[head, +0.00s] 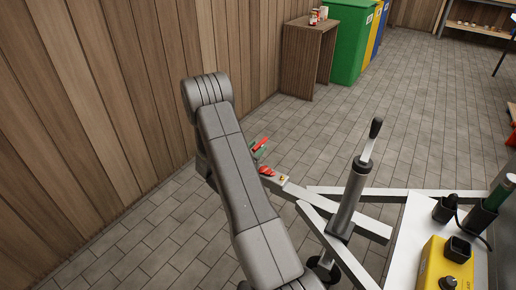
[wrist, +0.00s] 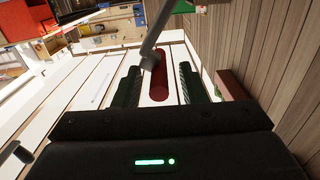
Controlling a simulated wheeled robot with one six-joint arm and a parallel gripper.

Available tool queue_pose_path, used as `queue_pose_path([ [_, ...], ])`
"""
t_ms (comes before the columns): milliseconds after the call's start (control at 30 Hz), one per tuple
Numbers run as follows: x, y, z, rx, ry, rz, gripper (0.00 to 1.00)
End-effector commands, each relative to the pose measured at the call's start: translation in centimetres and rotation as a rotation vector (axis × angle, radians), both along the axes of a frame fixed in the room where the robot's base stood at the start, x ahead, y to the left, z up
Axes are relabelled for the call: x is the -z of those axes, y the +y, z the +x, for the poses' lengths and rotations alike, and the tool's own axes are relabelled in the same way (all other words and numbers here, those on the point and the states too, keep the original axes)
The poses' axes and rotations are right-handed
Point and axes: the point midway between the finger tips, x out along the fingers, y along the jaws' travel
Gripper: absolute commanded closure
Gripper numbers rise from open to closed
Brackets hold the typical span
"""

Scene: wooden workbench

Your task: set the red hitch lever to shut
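The red hitch lever (wrist: 159,82) shows in the wrist view as a red rounded bar between the two dark green fingers of my gripper (wrist: 158,72). The gripper is open, with a visible gap on each side of the bar. In the head view my arm hides most of the gripper. A red lever end (head: 261,144) shows beside a green finger, just right of my arm. The trailer hitch (head: 291,188) is a pale drawbar with a red part (head: 266,171) near its tip. How far the lever is turned is hard to tell.
A grey jack post (head: 350,195) with a black-knobbed crank stands on the drawbar. A grey rod (wrist: 154,36) crosses near the fingertips in the wrist view. A yellow box (head: 446,265) is at lower right. A wooden wall is left; a cabinet (head: 301,60) and green bin (head: 349,40) stand behind.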

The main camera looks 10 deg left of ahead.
Motion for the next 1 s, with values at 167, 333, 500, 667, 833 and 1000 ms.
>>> queue_pose_path([
  [167,0.05,-0.46,1.21,0.0,0.001,0.0,0.62],
  [333,0.0,-0.5,1.4,-0.001,0.0,0.0,0.62],
  [500,0.0,-0.5,1.38,-0.001,0.0,0.0,0.7],
  [667,0.01,-0.5,1.36,-0.001,0.0,-0.001,1.0],
  [833,0.02,-0.51,1.35,0.0,0.001,0.0,1.0],
  [1000,0.27,-0.72,1.28,0.0,-0.004,0.014,1.0],
])
